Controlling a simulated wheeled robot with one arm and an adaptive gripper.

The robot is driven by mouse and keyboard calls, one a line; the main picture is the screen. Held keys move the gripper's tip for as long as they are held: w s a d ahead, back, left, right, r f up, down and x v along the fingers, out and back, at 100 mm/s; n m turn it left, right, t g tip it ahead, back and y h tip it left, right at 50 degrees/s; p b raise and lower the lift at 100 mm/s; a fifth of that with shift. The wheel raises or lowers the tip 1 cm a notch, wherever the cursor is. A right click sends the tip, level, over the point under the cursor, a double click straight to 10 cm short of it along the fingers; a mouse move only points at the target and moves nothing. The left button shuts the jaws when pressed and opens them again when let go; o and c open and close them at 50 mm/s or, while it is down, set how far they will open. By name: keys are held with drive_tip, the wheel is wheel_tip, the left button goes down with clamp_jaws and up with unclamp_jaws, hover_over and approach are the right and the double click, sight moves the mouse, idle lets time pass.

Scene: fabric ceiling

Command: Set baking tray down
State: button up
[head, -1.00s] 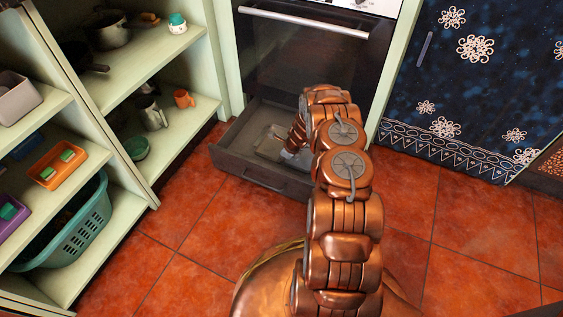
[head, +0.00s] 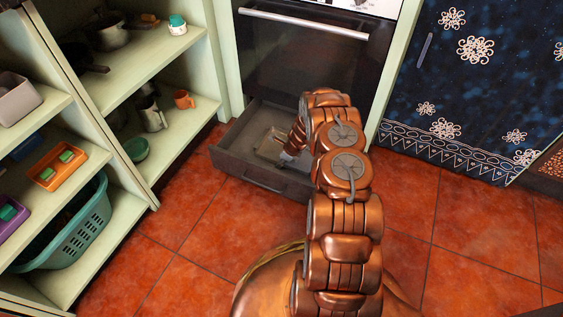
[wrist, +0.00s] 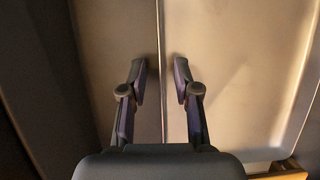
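The drawer (head: 262,178) under the oven is pulled open. My gripper (head: 287,157) reaches down into it, and my arm partly hides its right side. In the wrist view my gripper (wrist: 161,70) has its two fingers apart, with a visible gap and nothing pinched between the tips. A flat grey-beige metal surface, seemingly the baking tray (wrist: 235,75), lies below the fingers. A straight edge or seam runs between the fingers without touching either. I cannot tell exactly where the tray ends and the drawer floor begins.
The oven (head: 300,60) stands above the drawer. Open shelves (head: 150,85) with pots, cups and a teal basket (head: 75,232) are at left. A dark blue patterned panel (head: 470,85) is at right. Red tiled floor (head: 190,225) is clear in front.

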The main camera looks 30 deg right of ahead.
drive_tip(key=shift+r, duration=0.1)
drive_tip(key=p+v, duration=0.4)
drive_tip(key=v, duration=0.8)
drive_tip(key=a+r+n+g+y, duration=0.1)
drive_tip(key=a+r+n+y, duration=0.1)
drive_tip(key=a+r+n, duration=0.9)
drive_tip(key=s+a+r+n+g, duration=0.1)
drive_tip(key=s+a+r+n, duration=0.1)
drive_tip(key=s+a+r, duration=0.4)
drive_tip(key=s+a+r+n+g, duration=0.1)
drive_tip(key=s+a+r+n, duration=0.1)
drive_tip(key=a+r, duration=0.7)
drive_tip(key=s+a+r+n+g, duration=0.1)
drive_tip(key=s+a+r+n, duration=0.1)
drive_tip(key=s+r+n, duration=0.4)
drive_tip(key=s+a+r+n+g, duration=0.1)
drive_tip(key=s+a+r+g, duration=0.2)
drive_tip(key=s, duration=0.4)
drive_tip(key=s+r+n+h, duration=0.2)
drive_tip(key=s+r+n, duration=0.1)
drive_tip(key=s, duration=0.7)
drive_tip(key=s+d+r+n+g+h, duration=0.1)
drive_tip(key=s+r+n, duration=0.2)
drive_tip(key=s, duration=0.6)
drive_tip(key=shift+s+r+n+h, duration=0.2)
drive_tip(key=shift+s+n+h, duration=0.2)
drive_tip(key=shift+n, duration=0.6)
